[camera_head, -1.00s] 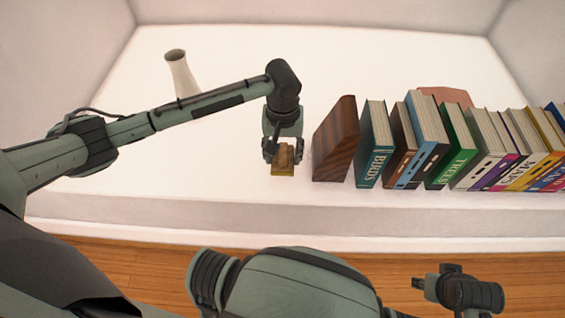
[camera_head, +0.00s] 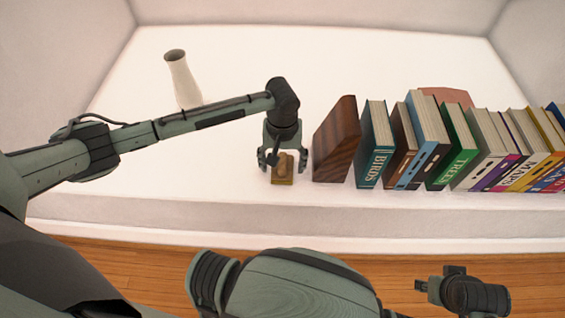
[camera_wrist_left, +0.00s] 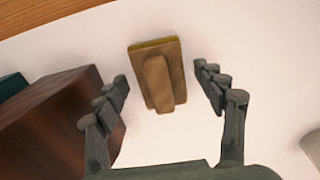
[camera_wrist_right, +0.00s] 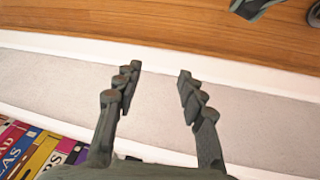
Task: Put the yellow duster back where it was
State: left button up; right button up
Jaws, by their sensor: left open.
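The duster (camera_head: 283,170) is a small yellow-brown block with a raised brown grip. It rests on the white shelf near its front edge, left of the dark wooden bookend. My left gripper (camera_head: 283,158) is open just above and behind it. In the left wrist view the duster (camera_wrist_left: 157,75) lies between the spread fingers of the left gripper (camera_wrist_left: 165,88), with a gap on both sides. My right gripper (camera_wrist_right: 158,75) is open and empty over the shelf's front edge; it also shows in the head view (camera_head: 422,285), over the wooden floor.
The wooden bookend (camera_head: 336,140) stands close to the right of the duster, followed by a row of books (camera_head: 430,135). A white vase (camera_head: 184,80) stands behind my left forearm. The white shelf (camera_head: 120,195) is clear left of the duster.

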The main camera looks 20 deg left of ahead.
aim_at(283, 162)
pick_arm(q)
jog(key=shift+r, duration=0.1)
pick_arm(e)
jog(key=shift+a, duration=0.2)
pick_arm(q)
notch_tip(283, 162, up, 2)
jog(key=shift+w+r, duration=0.1)
jog(key=shift+r, duration=0.15)
notch_tip(283, 162, up, 10)
jog(key=p, duration=0.1)
jog(key=shift+f+p, duration=0.2)
jog(key=shift+p, duration=0.1)
pick_arm(e)
notch_tip(283, 162, down, 4)
jog(key=shift+w+r, duration=0.1)
jog(key=shift+r, duration=0.15)
